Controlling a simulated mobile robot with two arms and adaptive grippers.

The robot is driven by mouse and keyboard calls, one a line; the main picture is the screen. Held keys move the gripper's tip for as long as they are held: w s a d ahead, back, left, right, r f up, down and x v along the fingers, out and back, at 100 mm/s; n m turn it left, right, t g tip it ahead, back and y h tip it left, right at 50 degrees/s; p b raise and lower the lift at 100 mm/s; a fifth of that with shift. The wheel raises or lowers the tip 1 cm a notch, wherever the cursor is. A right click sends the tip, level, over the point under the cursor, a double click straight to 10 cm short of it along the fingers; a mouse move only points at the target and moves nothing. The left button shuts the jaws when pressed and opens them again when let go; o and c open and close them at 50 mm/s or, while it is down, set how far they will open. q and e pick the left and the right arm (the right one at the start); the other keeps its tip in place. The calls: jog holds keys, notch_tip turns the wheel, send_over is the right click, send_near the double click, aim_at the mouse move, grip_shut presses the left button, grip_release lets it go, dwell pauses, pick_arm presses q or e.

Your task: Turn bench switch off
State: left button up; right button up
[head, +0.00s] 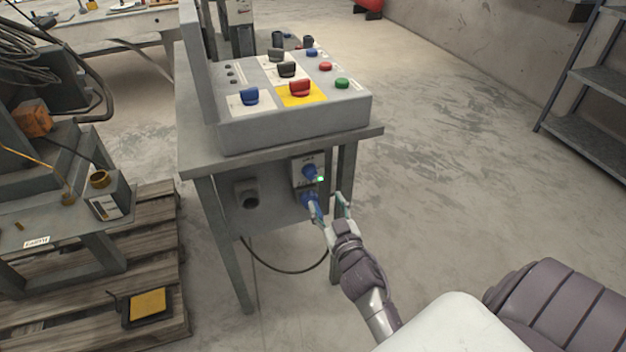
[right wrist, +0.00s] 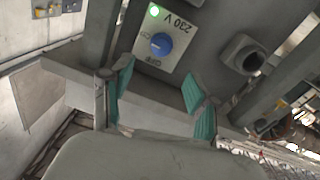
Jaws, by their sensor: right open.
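The bench switch is a blue knob on a pale plate on the bench's front panel. In the head view a blue knob (head: 309,171) sits beside a lit green lamp (head: 320,179), with a second blue part (head: 309,199) below it. The right wrist view shows one blue knob (right wrist: 162,45), a lit green lamp (right wrist: 154,11) and a "230 V" label. My right gripper (head: 330,208) is open before the panel, beside the lower blue part in the head view. Its teal-padded fingers (right wrist: 158,96) are apart with nothing between them. The knob's exact setting is unclear. My left gripper is out of view.
The grey bench (head: 280,150) carries a control box (head: 295,130) with coloured knobs and buttons. A grey round socket (head: 247,194) is left of the switch plate. A pallet (head: 165,250) with equipment stands left, a shelf (head: 600,80) far right. Floor right of the bench is clear.

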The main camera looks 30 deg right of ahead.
aim_at(312, 177)
jog(key=x, duration=0.9)
jog(key=shift+w+f+b, duration=0.1)
jog(key=shift+w+b, duration=0.25)
jog(key=shift+w, duration=0.05)
jog(key=shift+w+d, duration=0.1)
jog(key=shift+w, duration=0.4)
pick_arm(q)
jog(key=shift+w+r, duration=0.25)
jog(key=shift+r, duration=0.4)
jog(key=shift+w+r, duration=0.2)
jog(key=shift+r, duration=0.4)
pick_arm(e)
jog(key=c, duration=1.1)
jog(key=shift+c, duration=0.2)
